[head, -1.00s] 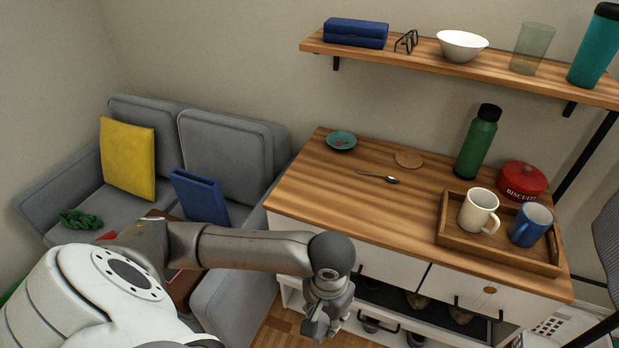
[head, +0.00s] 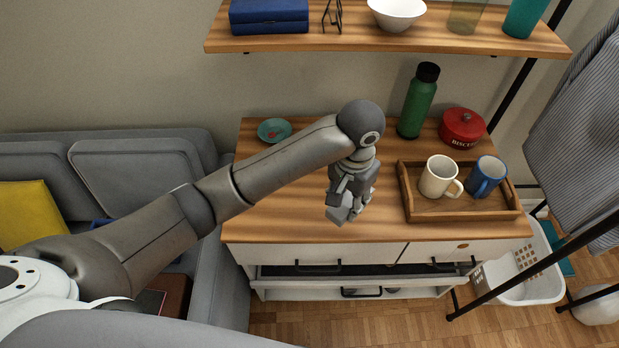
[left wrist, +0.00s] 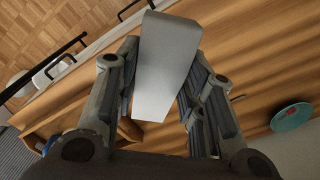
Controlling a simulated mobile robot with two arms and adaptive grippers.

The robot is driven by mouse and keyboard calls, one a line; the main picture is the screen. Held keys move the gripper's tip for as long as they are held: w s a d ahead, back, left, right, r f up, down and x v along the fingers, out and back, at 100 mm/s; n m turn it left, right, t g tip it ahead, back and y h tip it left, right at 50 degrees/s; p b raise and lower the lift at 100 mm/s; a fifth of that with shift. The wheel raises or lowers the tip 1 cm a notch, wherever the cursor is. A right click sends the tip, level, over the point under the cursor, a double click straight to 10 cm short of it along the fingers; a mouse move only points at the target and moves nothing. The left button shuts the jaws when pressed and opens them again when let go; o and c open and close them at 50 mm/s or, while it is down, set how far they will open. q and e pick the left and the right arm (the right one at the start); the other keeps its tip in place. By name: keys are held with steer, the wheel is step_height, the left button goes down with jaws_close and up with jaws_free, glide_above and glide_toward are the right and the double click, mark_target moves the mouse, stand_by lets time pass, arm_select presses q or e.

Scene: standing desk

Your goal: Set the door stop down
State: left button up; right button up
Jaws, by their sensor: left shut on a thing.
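My left gripper (head: 352,188) is over the front part of the wooden desk top (head: 290,218), left of the tray. In the left wrist view the left gripper (left wrist: 162,60) is shut on the door stop (left wrist: 164,85), a smooth light-grey wedge between its two fingers. In the head view the door stop is small and hard to tell from the grey fingers. It appears held above the desk top, but the exact gap cannot be told. My right gripper is not in view.
A wooden tray (head: 409,207) with a cream mug (head: 437,177) and a blue mug (head: 486,177) stands on the right. Behind are a green bottle (head: 417,102), a red biscuit tin (head: 461,128) and a teal dish (head: 274,130). The front-left desk top is clear. A shelf (head: 350,43) hangs above.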

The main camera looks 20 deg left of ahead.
arm_select(q)
steer(key=shift+w+d+r, duration=0.45)
steer(key=shift+d+r, duration=0.1)
steer(key=shift+r, duration=0.05)
steer(key=shift+w+r+m, duration=0.1)
steer(key=shift+w+m, duration=0.1)
steer(key=shift+m, duration=0.1)
steer(key=w+a+f+p, duration=0.1)
steer(key=a+f+p, duration=0.15)
steer(key=a, duration=0.45)
glide_above(299, 206)
steer(key=d, duration=0.1)
steer(key=f, duration=0.5)
steer(key=shift+s+d+f, duration=0.1)
steer(key=shift+s+f, duration=0.1)
steer(key=shift+w+a+f, duration=0.1)
steer(key=shift+a+f, duration=0.25)
steer(key=shift+f, duration=0.2)
steer(key=f, duration=0.3)
steer(key=shift+a+f, duration=0.1)
steer(key=shift+a, duration=0.25)
steer(key=shift+w+f, duration=0.1)
steer(key=shift+f, duration=0.2)
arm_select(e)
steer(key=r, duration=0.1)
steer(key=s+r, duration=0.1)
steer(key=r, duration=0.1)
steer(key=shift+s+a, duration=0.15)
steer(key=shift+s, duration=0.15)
